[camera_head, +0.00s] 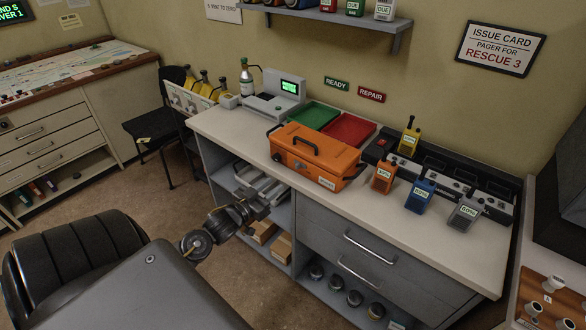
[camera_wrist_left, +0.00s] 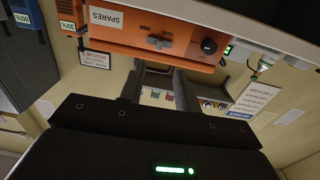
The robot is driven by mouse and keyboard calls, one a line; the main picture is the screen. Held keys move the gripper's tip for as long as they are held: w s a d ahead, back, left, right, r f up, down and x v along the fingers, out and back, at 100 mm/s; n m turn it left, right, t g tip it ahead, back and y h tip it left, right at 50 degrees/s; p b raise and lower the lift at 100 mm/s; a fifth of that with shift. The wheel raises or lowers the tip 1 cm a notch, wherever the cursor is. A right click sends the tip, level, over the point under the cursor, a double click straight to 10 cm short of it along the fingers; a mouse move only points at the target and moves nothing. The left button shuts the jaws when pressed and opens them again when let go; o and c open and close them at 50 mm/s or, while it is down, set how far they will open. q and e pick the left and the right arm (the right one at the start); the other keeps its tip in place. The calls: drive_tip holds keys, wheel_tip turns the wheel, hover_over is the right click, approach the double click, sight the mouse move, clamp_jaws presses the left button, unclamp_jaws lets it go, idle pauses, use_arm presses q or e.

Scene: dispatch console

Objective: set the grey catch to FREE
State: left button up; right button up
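The orange case (camera_head: 313,160) stands on the desk, lid shut, black handle on top. Its front carries a white SPARES label, which reads in the upside-down left wrist view (camera_wrist_left: 107,17). There a small grey catch (camera_wrist_left: 160,41) sits on the case front between the label and a round black knob (camera_wrist_left: 208,46). The catch is too small to read in the head view, and no FREE marking is legible. My left gripper (camera_head: 266,197) is in front of the desk edge, below the case and apart from it. Its fingers (camera_wrist_left: 160,78) stand apart and empty. My right gripper is not in view.
Green (camera_head: 313,115) and red (camera_head: 348,129) trays lie behind the case. Orange (camera_head: 383,177), blue (camera_head: 419,196) and grey (camera_head: 465,213) pagers stand to its right. Open shelves and drawers (camera_head: 360,250) lie below the desktop, near my left gripper.

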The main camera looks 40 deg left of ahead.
sight(296, 166)
use_arm(q)
drive_tip(key=w, duration=0.3)
drive_tip(key=w+p, duration=0.1)
drive_tip(key=w, duration=0.2)
drive_tip(key=w+p, duration=0.1)
drive_tip(key=w, duration=0.2)
drive_tip(key=shift+w+r, duration=0.25)
drive_tip(key=shift+r, duration=0.05)
drive_tip(key=shift+w+f+p, duration=0.1)
drive_tip(key=shift+w+p, duration=0.2)
drive_tip(key=shift+w, duration=0.4)
drive_tip(key=shift+c, duration=0.2)
clamp_jaws()
